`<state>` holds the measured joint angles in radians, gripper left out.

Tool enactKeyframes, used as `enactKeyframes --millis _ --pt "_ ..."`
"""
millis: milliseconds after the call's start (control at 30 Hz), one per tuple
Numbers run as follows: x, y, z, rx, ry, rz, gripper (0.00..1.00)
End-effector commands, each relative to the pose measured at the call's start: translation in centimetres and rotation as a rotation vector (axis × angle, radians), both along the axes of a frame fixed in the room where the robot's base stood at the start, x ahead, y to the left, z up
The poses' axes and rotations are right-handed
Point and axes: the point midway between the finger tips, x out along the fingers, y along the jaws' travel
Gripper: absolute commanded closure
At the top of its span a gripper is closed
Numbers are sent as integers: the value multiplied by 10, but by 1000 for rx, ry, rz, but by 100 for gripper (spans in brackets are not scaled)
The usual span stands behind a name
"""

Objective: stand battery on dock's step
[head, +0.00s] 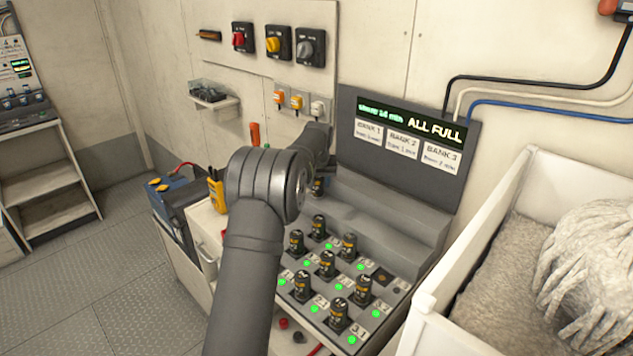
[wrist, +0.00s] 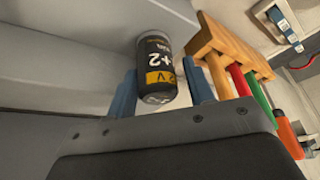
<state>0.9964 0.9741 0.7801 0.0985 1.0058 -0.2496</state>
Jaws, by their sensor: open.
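The battery (wrist: 157,68), a black cylinder with a yellow band and "+2" print, is between my gripper's two blue fingers in the wrist view. My gripper (wrist: 160,92) is open, with a gap visible beside the battery. Grey surface of the dock lies behind the battery; I cannot tell exactly where they touch. In the head view the dock (head: 459,180) has a sign reading "ALL FULL" and a grey step (head: 400,222) below it. A dark battery (head: 318,187) shows there beside my arm, partly hidden. My arm hides the fingers in that view.
Several batteries (head: 327,264) stand in the dock's lower sockets beside green lights; one socket (head: 382,278) is empty. A wooden rack (wrist: 228,50) with coloured screwdrivers is close to my right finger in the wrist view. A white bin (head: 433,300) with a mop stands at the right.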

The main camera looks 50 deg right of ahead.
Motion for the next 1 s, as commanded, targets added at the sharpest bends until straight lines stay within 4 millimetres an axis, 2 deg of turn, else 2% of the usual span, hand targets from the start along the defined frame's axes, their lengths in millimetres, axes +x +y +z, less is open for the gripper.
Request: enactKeyframes --millis 167,267,700,900,1000 --pt "-7 -4 6 -9 2 -7 39" --pt "-10 -1 20 -12 0 -8 39" --pt "-34 32 114 -6 -1 -2 39" --pt "-43 42 147 -5 -1 -1 39" --pt "-45 45 156 -3 0 -1 39"
